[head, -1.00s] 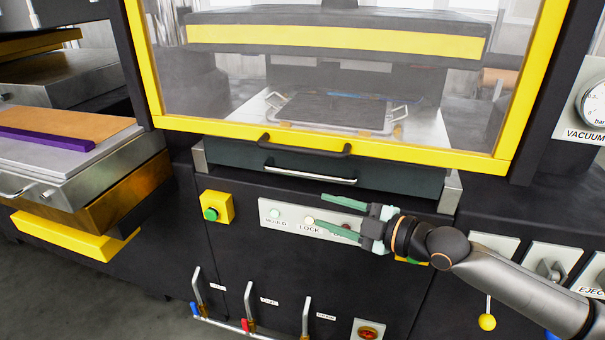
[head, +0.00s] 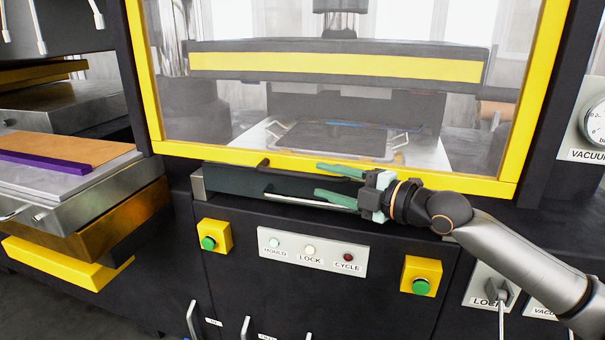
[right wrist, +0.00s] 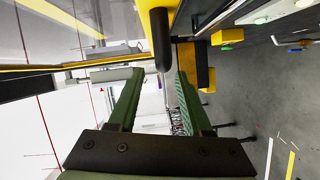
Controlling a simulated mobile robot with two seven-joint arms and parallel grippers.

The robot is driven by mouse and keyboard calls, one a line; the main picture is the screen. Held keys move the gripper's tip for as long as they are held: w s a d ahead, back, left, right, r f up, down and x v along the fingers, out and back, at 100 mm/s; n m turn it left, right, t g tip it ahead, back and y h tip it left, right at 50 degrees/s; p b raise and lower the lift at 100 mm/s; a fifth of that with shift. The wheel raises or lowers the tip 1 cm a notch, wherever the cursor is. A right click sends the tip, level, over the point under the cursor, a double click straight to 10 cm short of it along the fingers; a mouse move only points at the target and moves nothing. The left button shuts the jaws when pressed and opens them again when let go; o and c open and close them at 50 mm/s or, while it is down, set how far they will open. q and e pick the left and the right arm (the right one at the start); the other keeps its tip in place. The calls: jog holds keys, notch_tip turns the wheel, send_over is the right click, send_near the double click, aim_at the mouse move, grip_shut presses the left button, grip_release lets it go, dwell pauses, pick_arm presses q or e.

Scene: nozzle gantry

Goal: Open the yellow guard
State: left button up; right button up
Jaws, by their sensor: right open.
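The yellow guard (head: 225,156) is a clear panel in a yellow frame, lowered in front of the press. Its black bar handle (head: 263,164) sits on the bottom rail; the handle's right part is hidden behind my gripper. In the right wrist view the black handle (right wrist: 160,40) stands at the fingertips, in line with the gap between them. My right gripper (head: 320,179) is open, its green fingers pointing left, one above the other, in front of the guard's lower edge. It also shows in the right wrist view (right wrist: 158,76). My left gripper is not in view.
A dark drawer with a silver handle (head: 285,196) lies just below the guard. Below it are a label panel with lamps (head: 312,251) and two yellow button boxes (head: 214,237) (head: 421,276). A vacuum gauge (head: 594,122) is at the right.

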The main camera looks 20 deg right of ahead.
aim_at(311, 178)
jog(key=shift+x, duration=3.15)
grip_shut()
